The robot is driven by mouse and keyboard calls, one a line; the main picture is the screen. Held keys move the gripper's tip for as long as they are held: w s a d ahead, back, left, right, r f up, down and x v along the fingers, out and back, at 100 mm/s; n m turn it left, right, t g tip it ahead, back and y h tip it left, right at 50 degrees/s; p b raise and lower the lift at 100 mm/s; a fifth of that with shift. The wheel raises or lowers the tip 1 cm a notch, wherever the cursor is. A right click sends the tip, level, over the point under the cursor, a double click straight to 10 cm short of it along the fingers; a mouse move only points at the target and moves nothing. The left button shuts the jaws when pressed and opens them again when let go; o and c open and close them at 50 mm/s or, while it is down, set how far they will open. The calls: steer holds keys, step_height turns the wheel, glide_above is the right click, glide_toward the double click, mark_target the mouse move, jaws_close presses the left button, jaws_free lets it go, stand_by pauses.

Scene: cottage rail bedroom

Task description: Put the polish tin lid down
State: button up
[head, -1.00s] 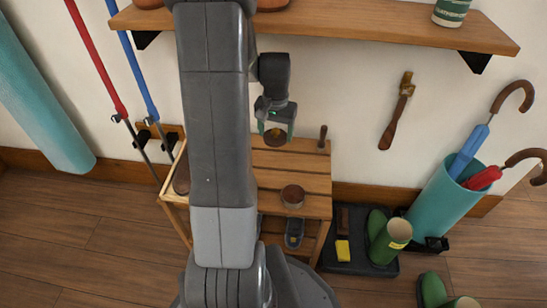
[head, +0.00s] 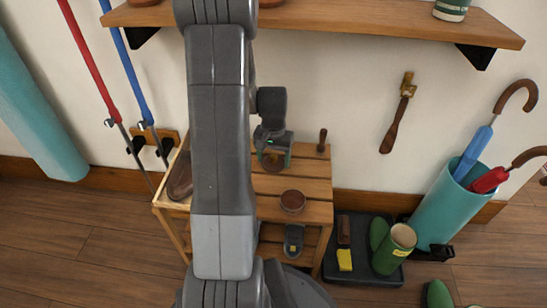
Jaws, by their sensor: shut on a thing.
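My gripper (head: 273,157) is shut on the polish tin lid (head: 274,161), a small round brownish disc held between the fingertips. It is over the back part of the slatted wooden bench (head: 315,188). I cannot tell whether the lid touches the slats. The open-looking round polish tin (head: 292,201), dark reddish-brown on top, stands on the bench nearer to me and a little right of the lid, apart from it. My arm hides the left-middle part of the bench.
A brown shoe (head: 181,178) lies at the bench's left end. A small dark upright handle (head: 322,140) stands at the back right. A wall shelf (head: 380,22) juts out above. A boot tray (head: 362,272) with green boots (head: 394,250) is on the floor at right.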

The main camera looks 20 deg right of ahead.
mark_target(273, 156)
steer(key=o, duration=0.9)
steer(key=shift+f, duration=0.1)
steer(key=shift+o, duration=0.2)
step_height(273, 156, up, 8)
steer(key=p, duration=0.3)
steer(key=shift+p, duration=0.3)
